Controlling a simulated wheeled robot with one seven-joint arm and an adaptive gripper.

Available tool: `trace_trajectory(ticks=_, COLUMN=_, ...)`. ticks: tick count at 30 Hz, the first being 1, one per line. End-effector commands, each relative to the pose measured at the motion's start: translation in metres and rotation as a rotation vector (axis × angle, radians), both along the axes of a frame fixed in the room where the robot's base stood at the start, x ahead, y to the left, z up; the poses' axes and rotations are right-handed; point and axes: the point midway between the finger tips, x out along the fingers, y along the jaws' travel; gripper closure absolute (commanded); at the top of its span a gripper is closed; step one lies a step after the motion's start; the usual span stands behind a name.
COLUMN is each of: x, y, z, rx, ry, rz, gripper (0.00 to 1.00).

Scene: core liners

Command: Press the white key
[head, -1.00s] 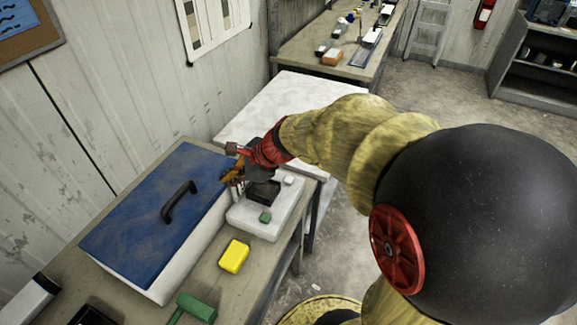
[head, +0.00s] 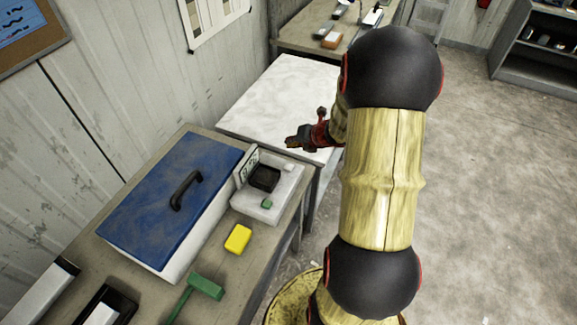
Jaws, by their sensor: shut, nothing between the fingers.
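The white key (head: 289,167) is a small raised block at the far right corner of a pale box-like device (head: 282,198) on the bench. A green key (head: 267,203) sits near the device's front, with a dark square plate (head: 264,178) between the keys. A small upright display panel (head: 247,166) stands at the device's left edge. My gripper (head: 290,143) is shut and empty. In the picture it appears just above and beyond the white key, pointing left; its exact height is hard to judge. The white key is in plain view.
A white box with a blue lid (head: 165,200) and black handle stands left of the device. A yellow block (head: 238,239) and a green hammer-like tool (head: 205,287) lie in front. A bare white tabletop (head: 285,95) lies beyond.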

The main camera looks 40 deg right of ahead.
Motion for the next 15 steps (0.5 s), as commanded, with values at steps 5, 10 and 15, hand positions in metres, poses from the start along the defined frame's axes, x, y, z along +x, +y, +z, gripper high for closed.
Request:
trace_trajectory(ticks=5, x=0.0, y=0.0, z=-0.007, rx=-0.001, ry=0.0, rz=0.001, gripper=1.0)
trace_trajectory(ticks=10, x=0.0, y=0.0, z=-0.023, rx=-0.001, ry=0.001, rz=0.002, gripper=1.0)
trace_trajectory(ticks=15, x=0.0, y=0.001, z=-0.045, rx=-0.001, ry=0.001, rz=0.002, gripper=1.0)
